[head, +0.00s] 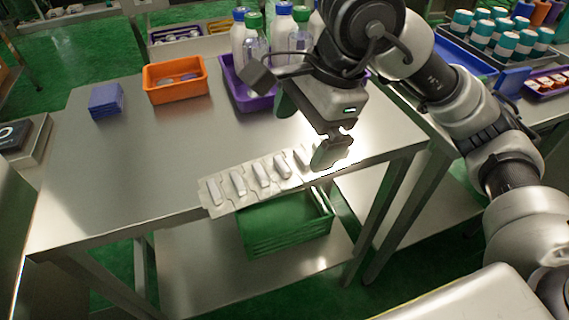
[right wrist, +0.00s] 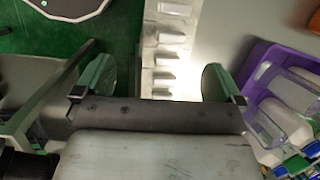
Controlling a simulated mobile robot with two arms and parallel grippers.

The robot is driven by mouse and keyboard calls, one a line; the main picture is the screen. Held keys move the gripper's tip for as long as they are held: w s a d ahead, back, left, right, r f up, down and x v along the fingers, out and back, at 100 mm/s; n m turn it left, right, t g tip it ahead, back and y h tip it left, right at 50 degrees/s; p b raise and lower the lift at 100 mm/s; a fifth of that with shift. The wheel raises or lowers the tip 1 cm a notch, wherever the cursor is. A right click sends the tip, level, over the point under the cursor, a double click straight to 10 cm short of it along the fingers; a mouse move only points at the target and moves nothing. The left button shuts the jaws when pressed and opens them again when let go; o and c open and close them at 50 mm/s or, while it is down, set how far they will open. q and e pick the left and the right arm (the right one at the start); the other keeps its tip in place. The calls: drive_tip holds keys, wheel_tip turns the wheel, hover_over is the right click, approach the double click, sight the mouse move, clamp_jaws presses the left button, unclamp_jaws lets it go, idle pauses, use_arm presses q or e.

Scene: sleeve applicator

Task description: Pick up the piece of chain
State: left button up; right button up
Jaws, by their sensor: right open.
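The piece of chain (head: 258,178) is a pale, flat strip with a row of several raised silver-grey pieces. It lies at the front edge of the metal table, with its front side at or slightly over the edge. My right gripper (head: 328,152) is at the strip's right end and hides part of it. In the right wrist view the gripper (right wrist: 157,84) is open, and the strip (right wrist: 167,50) runs lengthwise between its two green-grey fingers, with a gap on each side. I cannot tell the exact height of the fingers over it. My left gripper is not in view.
A purple bin (head: 236,92) with several bottles stands behind my right gripper. An orange bin (head: 172,92) and a blue block (head: 106,101) are further left. A green crate (head: 285,228) sits on the lower shelf. The table's left part is clear.

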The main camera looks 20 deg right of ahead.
sight(286, 168)
drive_tip(key=x, duration=0.3)
drive_tip(key=shift+f, duration=0.1)
drive_tip(key=x, duration=0.2)
drive_tip(key=w+b+x, duration=0.1)
drive_tip(key=x, duration=0.1)
drive_tip(key=shift+d+f, duration=0.1)
drive_tip(key=shift+f, duration=0.5)
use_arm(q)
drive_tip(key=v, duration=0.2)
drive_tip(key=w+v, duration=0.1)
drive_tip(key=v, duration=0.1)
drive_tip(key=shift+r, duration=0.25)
use_arm(e)
drive_tip(key=c, duration=1.2)
drive_tip(key=shift+r, duration=0.2)
